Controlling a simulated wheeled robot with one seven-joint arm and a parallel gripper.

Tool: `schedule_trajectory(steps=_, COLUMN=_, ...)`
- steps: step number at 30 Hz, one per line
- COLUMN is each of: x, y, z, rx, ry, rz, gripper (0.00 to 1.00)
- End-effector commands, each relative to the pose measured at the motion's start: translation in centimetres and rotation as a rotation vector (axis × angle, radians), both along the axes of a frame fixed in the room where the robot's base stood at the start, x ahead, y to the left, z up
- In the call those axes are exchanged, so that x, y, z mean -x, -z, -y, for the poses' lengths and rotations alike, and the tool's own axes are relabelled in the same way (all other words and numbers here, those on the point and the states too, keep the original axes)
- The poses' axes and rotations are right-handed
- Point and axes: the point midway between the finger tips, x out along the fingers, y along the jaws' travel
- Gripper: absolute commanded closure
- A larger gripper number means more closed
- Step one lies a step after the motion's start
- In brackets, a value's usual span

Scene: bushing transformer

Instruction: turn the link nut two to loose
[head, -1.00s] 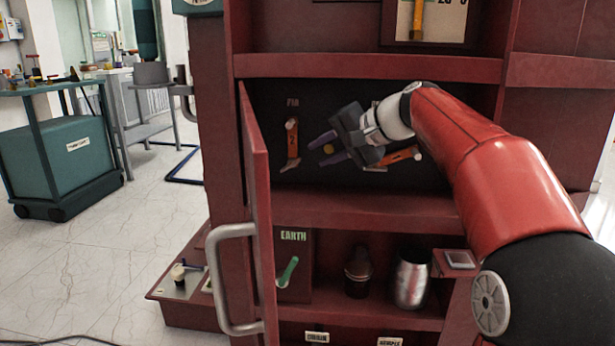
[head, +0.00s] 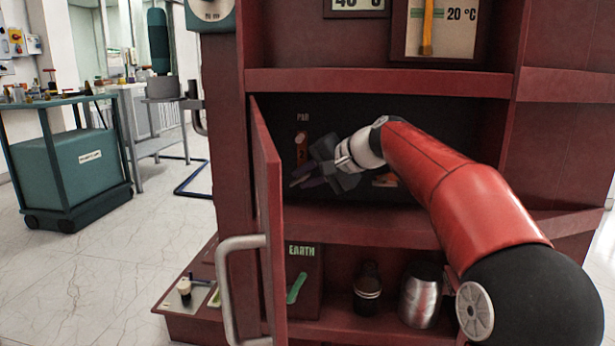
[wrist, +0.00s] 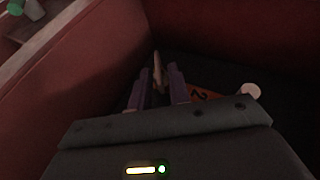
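An orange link marked 2 (head: 303,150) hangs on the dark back panel inside the open red cabinet. It also shows in the wrist view (wrist: 205,94), with a pale round knob (wrist: 250,90) at one end. A pale, narrow piece (wrist: 158,68) stands at the link's other end, perhaps its nut. My gripper (head: 298,180) is at the lower end of this link. In the wrist view its two purple fingers (wrist: 159,80) are apart, with the pale piece between and beyond their tips. I cannot tell whether they touch it.
Another orange link (head: 384,181) is partly hidden behind my gripper. The open cabinet door (head: 267,210) stands close on the left. Below the shelf edge (head: 370,228) are a green EARTH lever (head: 297,288), a dark jar (head: 368,287) and a metal canister (head: 420,295).

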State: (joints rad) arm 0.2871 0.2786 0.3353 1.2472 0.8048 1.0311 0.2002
Motion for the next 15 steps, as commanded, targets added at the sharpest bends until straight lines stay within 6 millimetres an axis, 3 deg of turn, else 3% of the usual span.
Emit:
schedule_trajectory(steps=3, x=0.01, y=0.01, z=0.02, rx=0.001, ry=0.0, rz=0.0, gripper=1.0)
schedule_trajectory(steps=15, x=0.03, y=-0.56, z=-0.22, rx=0.107, ry=-0.003, rz=-0.024, gripper=1.0)
